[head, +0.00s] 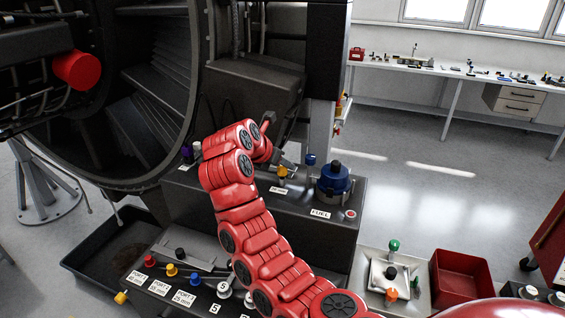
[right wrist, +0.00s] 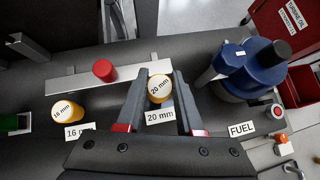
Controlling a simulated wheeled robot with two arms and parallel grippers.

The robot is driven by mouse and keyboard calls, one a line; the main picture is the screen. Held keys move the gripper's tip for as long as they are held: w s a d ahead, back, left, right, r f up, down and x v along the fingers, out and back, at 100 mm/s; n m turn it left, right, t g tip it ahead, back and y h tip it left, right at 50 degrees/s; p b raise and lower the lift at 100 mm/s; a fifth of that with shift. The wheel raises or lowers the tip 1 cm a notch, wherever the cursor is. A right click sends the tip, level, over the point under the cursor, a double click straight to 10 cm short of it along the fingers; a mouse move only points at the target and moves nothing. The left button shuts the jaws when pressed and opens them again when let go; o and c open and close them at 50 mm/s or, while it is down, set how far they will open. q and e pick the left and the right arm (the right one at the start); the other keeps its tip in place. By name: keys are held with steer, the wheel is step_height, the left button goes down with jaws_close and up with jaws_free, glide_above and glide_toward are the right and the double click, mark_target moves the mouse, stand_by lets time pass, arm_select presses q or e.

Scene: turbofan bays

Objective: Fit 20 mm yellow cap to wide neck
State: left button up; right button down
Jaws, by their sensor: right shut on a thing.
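A yellow cap (right wrist: 160,87) marked 20 mm sits between the fingers of my right gripper (right wrist: 162,78), which is shut on it. Its "20 mm" label (right wrist: 160,115) lies on the dark shelf just below it in the right wrist view. In the head view the yellow cap (head: 283,171) shows at the tips of my right gripper (head: 285,165), low over the dark shelf. I cannot tell whether it is clear of its seat. A second yellow cap (right wrist: 67,110) marked 16 mm stands to the left. I cannot make out which fitting is the wide neck. My left gripper is not in view.
A blue FUEL fitting (right wrist: 255,68) stands close right of my right gripper. A red cap (right wrist: 104,70) stands by a pale bar on the left. A lower box (head: 195,270) carries ports with coloured caps. A red bin (head: 461,278) sits at right.

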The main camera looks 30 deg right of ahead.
steer(key=shift+f+b, duration=0.3)
steer(key=shift+f, duration=0.75)
steer(key=c, duration=0.8)
jaws_free()
steer(key=shift+s, duration=0.1)
steer(key=shift+c, duration=0.2)
steer(key=o, duration=0.4)
steer(key=shift+s+r, duration=0.1)
steer(key=shift+a, duration=0.1)
